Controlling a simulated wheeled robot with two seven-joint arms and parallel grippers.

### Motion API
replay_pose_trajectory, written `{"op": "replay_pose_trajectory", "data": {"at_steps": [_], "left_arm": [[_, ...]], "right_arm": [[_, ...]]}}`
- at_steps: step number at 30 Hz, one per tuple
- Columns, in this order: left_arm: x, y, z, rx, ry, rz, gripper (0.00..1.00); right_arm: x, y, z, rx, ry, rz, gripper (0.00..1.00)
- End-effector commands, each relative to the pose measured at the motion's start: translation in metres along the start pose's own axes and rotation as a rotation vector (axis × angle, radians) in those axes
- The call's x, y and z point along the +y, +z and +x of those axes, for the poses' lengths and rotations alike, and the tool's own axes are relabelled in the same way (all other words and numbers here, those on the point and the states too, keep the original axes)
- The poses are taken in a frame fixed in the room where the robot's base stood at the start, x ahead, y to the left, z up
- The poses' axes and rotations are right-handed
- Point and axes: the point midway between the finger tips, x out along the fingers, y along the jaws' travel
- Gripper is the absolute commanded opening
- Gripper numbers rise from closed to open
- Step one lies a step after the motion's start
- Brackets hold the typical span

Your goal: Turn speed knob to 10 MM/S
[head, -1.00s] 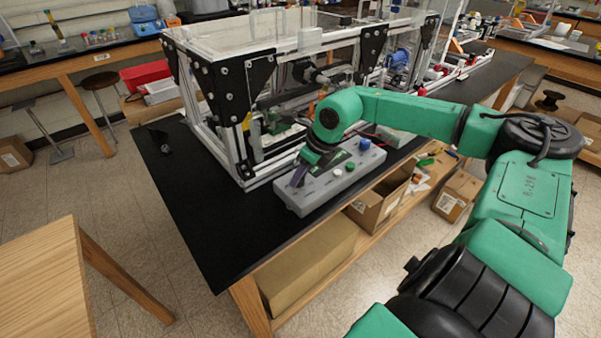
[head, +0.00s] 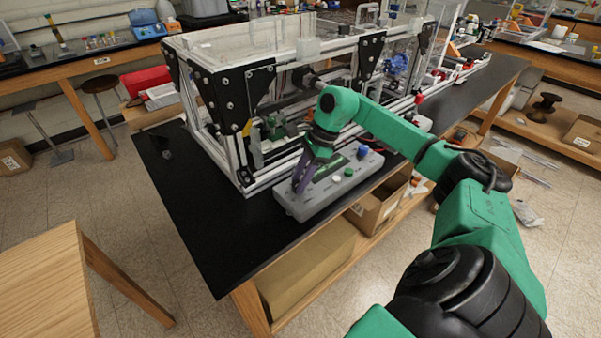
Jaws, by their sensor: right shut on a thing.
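The grey control box (head: 318,199) lies on the black bench top in front of the metal frame. On its top are a white button (head: 337,180), a green button (head: 349,171) and a blue knob (head: 363,152). My right gripper (head: 299,188) points down at the left end of the box, its purple-grey fingers shut on what I take to be the speed knob. The fingers hide that knob, so its setting and markings cannot be read. My left gripper is out of view.
The aluminium extrusion frame (head: 240,140) with black corner plates stands right behind the box. Cardboard boxes (head: 375,212) sit on the shelf below. A wooden table (head: 45,280) stands at the front left.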

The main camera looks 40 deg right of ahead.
Motion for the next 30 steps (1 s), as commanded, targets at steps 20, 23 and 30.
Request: {"op": "replay_pose_trajectory", "data": {"at_steps": [20, 23, 30], "left_arm": [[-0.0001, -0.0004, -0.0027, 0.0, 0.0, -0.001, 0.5], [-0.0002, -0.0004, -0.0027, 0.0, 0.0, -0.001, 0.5], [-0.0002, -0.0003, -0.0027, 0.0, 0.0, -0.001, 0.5]], "right_arm": [[-0.0012, -0.0003, -0.0001, 0.002, 0.053, -0.134, 0.0], [-0.0011, -0.0003, -0.0001, 0.002, 0.053, -0.134, 0.0], [-0.001, -0.0003, -0.0001, 0.001, 0.053, -0.133, 0.69]]}}
